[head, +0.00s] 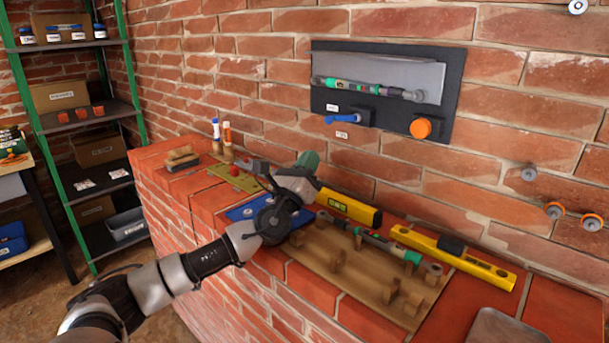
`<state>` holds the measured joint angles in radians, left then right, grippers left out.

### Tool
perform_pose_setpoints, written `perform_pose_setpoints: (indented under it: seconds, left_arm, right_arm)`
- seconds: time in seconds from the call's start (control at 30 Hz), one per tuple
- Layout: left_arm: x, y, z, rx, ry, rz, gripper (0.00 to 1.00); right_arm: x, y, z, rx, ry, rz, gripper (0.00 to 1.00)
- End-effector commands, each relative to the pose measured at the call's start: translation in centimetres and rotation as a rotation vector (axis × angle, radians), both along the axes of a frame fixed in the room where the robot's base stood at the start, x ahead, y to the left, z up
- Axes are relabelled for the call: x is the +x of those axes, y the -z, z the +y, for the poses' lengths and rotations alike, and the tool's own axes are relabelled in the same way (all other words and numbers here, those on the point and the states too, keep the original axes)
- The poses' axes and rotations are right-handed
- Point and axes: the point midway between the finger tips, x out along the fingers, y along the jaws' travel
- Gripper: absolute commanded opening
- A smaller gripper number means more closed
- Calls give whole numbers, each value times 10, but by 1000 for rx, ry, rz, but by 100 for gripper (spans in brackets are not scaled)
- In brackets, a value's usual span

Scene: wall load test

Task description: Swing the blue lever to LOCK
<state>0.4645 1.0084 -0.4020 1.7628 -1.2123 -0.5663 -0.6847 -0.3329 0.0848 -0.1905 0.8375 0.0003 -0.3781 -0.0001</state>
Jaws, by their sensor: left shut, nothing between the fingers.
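The blue lever (343,119) sits on a dark wall panel (455,70). Its handle lies about level, reaching left from a dark pivot block. One small white label (332,107) is above the handle and another (341,134) is below it; their print is too small to read. My left gripper (303,176) is over the brick ledge, below and left of the lever and apart from it. It is shut and empty. Its fingertips are hard to make out against a dark green object (308,160) behind. My right gripper is not in view.
An orange knob (421,128) is right of the lever, and a tool (365,88) lies across a grey holder above it. The ledge (340,310) carries a yellow level (455,257), a wooden rack (325,262) and a blue plate (245,211). Shelves (95,115) stand left.

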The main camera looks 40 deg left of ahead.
Motion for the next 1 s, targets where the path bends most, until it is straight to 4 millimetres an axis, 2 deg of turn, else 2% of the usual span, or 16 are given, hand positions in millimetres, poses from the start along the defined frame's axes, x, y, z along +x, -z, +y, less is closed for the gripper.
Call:
perform_pose_setpoints:
  seconds: [0.07,0.3,1.0]
  left_arm:
    - [-10,9,-1,2,1,4,0]
    - [-24,15,-3,1,1,0,0]
    - [-25,16,-3,1,-1,0,0]
  right_arm:
    - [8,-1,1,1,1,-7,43]
    - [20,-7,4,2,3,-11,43]
    - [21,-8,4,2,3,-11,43]
